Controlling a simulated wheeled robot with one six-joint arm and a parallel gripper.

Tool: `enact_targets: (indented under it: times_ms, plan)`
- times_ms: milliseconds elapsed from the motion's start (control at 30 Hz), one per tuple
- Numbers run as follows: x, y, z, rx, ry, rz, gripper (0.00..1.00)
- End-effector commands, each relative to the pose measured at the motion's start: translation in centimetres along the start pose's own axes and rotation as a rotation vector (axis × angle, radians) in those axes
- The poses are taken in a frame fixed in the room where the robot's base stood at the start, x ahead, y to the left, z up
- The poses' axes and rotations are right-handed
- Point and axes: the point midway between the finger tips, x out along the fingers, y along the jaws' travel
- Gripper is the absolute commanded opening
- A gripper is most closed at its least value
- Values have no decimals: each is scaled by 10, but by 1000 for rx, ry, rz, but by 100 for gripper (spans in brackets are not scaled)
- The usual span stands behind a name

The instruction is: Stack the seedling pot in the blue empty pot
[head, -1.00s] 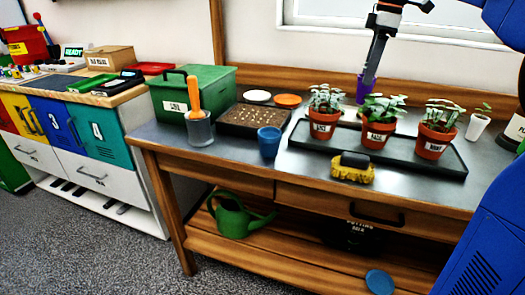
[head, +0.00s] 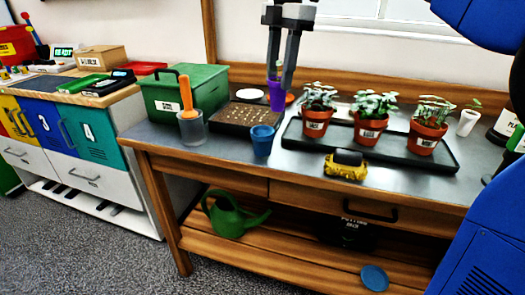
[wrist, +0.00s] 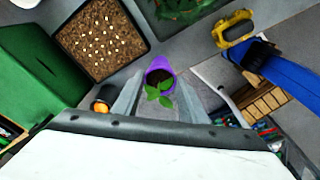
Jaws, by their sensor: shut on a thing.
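My gripper (head: 279,76) is shut on a small purple pot (head: 277,97) and holds it upright in the air. In the wrist view the purple pot (wrist: 154,75) shows between the fingers, with dark soil and a green seedling (wrist: 160,92) in it. The blue empty pot (head: 262,142) stands upright on the grey bench top, near its front edge. In the head view the held pot appears above and slightly right of the blue pot, apart from it. I cannot make out the blue pot in the wrist view.
A brown seed tray (head: 238,118) lies just behind the blue pot. A glass with an orange-handled tool (head: 191,128) and a green box (head: 184,92) stand left.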

Motion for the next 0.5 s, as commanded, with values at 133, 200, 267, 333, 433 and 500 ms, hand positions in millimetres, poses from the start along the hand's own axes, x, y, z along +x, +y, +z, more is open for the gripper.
enact_targets:
  times_ms: [133, 200, 267, 333, 433, 500]
  plan:
    - [2, -1, -29, -101, 1, -11, 15]
    - [3, -2, -37, -132, 2, -15, 15]
    - [4, -3, -42, -150, 2, -17, 15]
    - [6, -3, -45, -161, 3, -19, 15]
    - [18, -4, -45, -167, 3, -22, 15]
    - [30, -4, -43, -167, 3, -23, 15]
